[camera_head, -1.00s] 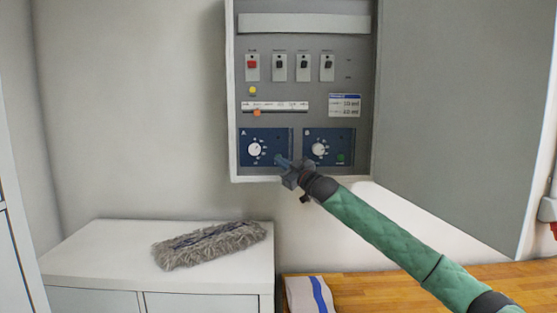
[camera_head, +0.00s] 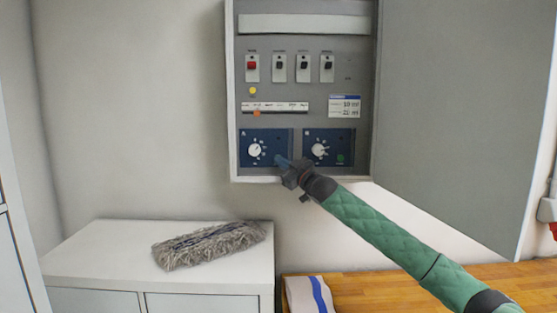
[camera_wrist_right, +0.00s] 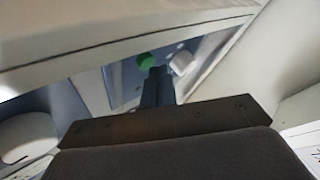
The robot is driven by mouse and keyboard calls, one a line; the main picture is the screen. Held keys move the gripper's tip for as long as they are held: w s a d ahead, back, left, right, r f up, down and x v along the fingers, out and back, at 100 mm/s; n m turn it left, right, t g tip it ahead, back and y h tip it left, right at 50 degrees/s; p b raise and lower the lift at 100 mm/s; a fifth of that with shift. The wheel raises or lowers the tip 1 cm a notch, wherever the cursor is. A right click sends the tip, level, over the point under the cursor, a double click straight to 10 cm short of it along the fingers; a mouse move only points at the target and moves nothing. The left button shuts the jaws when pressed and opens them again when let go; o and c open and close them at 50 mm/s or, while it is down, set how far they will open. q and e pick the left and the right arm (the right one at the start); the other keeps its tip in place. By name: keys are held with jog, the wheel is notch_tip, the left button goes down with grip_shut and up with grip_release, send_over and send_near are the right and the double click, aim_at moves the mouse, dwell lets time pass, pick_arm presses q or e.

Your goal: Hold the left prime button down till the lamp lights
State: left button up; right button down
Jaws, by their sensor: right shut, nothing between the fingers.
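The blue panel A (camera_head: 245,158), on the left in the open cabinet, has a white knob (camera_head: 255,150). My right gripper (camera_head: 281,161) is shut and empty, its tips at this panel's lower right corner, covering the left prime button in the head view. In the right wrist view a green button (camera_wrist_right: 146,60) shows just beyond the shut fingers (camera_wrist_right: 157,84); whether they touch it is hard to tell. A small dark spot (camera_head: 278,138), possibly the lamp, looks unlit. Panel B (camera_head: 310,133) has its own knob (camera_head: 320,150) and green button (camera_head: 341,158). My left gripper is out of view.
The cabinet's open grey door (camera_head: 455,110) stands to the right of my arm. A grey mop head (camera_head: 208,246) lies on the white cupboard, and a striped cloth (camera_head: 305,295) on the wooden top.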

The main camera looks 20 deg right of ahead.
jog(key=shift+w+d+p, duration=0.1)
jog(key=shift+w+p, duration=0.25)
jog(key=shift+w, duration=0.05)
dwell(0.6)
jog(key=shift+s, duration=0.1)
dwell(1.8)
jog(key=shift+s+a, duration=0.25)
jog(key=shift+s, duration=0.45)
jog(key=shift+s+a+b, duration=0.2)
jog(key=shift+s+b, duration=0.1)
jog(key=shift+s, duration=0.5)
jog(key=shift+s+a+b, duration=0.25)
jog(key=shift+s+b, duration=0.1)
jog(key=shift+s, duration=0.45)
jog(key=shift+s+a+b, duration=0.2)
jog(key=shift+s+b, duration=0.1)
jog(key=shift+s, duration=0.5)
